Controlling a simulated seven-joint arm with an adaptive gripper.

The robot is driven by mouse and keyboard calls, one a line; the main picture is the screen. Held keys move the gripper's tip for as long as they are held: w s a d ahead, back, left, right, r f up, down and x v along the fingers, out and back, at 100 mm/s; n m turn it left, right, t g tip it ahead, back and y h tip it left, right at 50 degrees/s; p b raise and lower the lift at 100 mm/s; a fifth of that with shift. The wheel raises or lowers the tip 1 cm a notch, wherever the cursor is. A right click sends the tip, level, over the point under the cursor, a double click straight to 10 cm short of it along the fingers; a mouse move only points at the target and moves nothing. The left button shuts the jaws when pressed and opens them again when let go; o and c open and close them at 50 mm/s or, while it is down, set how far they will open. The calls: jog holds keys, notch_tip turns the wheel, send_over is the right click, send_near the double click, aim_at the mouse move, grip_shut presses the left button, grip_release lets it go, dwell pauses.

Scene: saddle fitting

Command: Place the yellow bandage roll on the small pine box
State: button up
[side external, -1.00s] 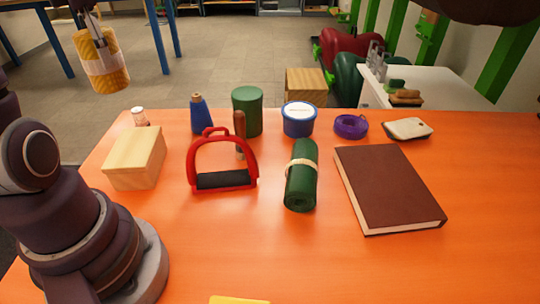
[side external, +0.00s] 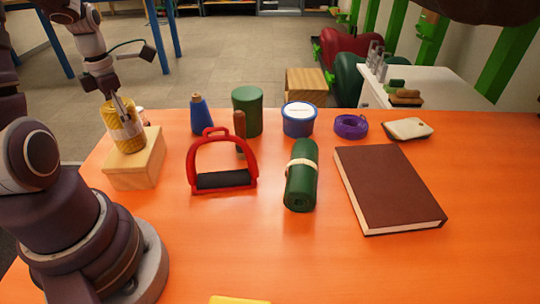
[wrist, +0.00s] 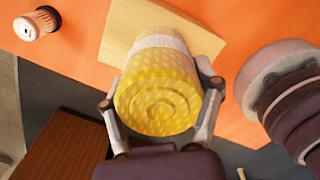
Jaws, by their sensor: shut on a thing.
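The yellow bandage roll (side external: 125,128) has a pale band around its middle and stands slightly tilted at the small pine box (side external: 140,170). My gripper (side external: 122,112) is shut on the roll from above. In the wrist view the roll (wrist: 158,95) sits between the two fingers of my gripper (wrist: 160,98), with its spiral end facing the camera. The pine box (wrist: 120,38) shows behind it there. The roll's lower end appears at the box's top; I cannot tell whether it touches. The roll hides part of the box top.
A red stirrup (side external: 222,165) stands right of the box.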

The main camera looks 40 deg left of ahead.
jog(key=o, duration=1.2)
jog(key=shift+f, duration=0.1)
notch_tip(320, 180, up, 12)
jog(key=shift+f, duration=0.1)
jog(key=shift+w+d+r+m, duration=0.15)
jog(key=shift+d+r+m, duration=0.1)
jog(key=shift+r+m, duration=0.05)
jog(key=d+m+t, duration=0.2)
jog(key=d+m, duration=0.4)
jog(key=m, duration=0.5)
jog(key=w+d+f+m+t, duration=0.1)
jog(key=d+m, duration=0.6)
jog(key=m, duration=0.5)
jog(key=w+d+f+m+t, duration=0.1)
jog(key=d+m, duration=0.5)
jog(key=m, duration=0.6)
jog(key=shift+d+t, duration=0.15)
jog(key=shift+t, duration=0.65)
